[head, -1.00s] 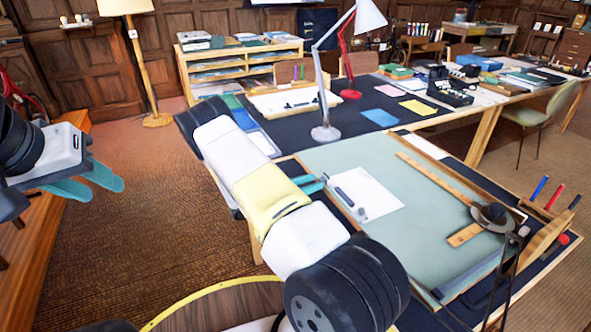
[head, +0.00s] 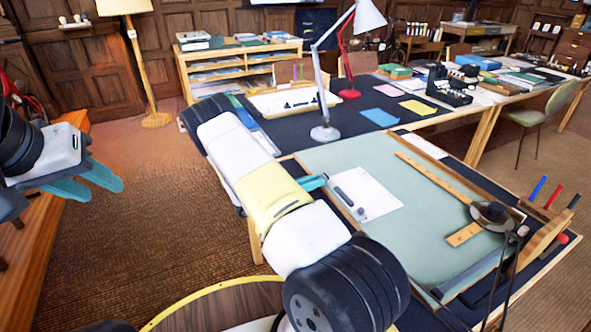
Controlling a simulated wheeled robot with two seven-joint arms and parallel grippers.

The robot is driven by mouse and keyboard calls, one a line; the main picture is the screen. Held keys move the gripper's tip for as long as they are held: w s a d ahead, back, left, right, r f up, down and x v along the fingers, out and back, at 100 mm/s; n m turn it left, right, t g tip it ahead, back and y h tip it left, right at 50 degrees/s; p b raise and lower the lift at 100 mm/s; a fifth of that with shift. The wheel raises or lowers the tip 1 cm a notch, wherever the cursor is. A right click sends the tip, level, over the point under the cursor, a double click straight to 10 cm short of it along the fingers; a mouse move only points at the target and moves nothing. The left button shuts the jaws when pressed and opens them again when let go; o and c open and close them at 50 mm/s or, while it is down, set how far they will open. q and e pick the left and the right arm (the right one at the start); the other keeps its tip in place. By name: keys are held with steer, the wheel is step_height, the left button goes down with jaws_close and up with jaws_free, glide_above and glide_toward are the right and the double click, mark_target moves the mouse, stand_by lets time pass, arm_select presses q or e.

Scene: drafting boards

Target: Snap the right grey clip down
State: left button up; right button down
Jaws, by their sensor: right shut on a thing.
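The drafting board (head: 400,170) is pale green with a wooden edge. A white sheet (head: 379,199) lies at its left side. On the sheet are a dark grey bar-shaped clip (head: 344,197) and a smaller dark piece (head: 361,214). I cannot tell from here whether either clip is up or down. My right gripper (head: 314,182) has teal fingers, partly hidden behind my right arm, at the board's left edge just left of the sheet. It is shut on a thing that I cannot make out. My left gripper (head: 92,182) is open, empty and away from the desks, at the far left.
A pen holder (head: 541,238) stands at the right. The board's middle is clear.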

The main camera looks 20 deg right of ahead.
mark_target(325, 176)
steer(key=y, duration=0.1)
steer(key=r+y, duration=0.1)
steer(key=d+y, duration=0.1)
steer(key=y, duration=0.1)
steer(key=shift+r, duration=0.25)
steer(key=d+y, duration=0.1)
steer(key=y, duration=0.1)
steer(key=r+y, duration=0.1)
steer(key=y, duration=0.1)
steer(key=shift+w+d, duration=0.1)
steer(key=shift+d, duration=0.3)
steer(key=d+y, duration=0.1)
steer(key=y, duration=0.1)
steer(key=d+y, duration=0.1)
steer(key=y, duration=0.2)
steer(key=shift+w+g, duration=0.1)
steer(key=shift+g, duration=0.3)
steer(key=shift+d+f+y, duration=0.15)
steer(key=shift+d+y, duration=0.2)
steer(key=shift+y, duration=0.7)
steer(key=shift+d+f+y, duration=0.1)
steer(key=shift+d+y, duration=0.25)
steer(key=shift+y, duration=0.7)
steer(key=shift+w, duration=0.1)
steer(key=c, duration=1.4)
jaws_free()
steer(key=shift+o, duration=0.2)
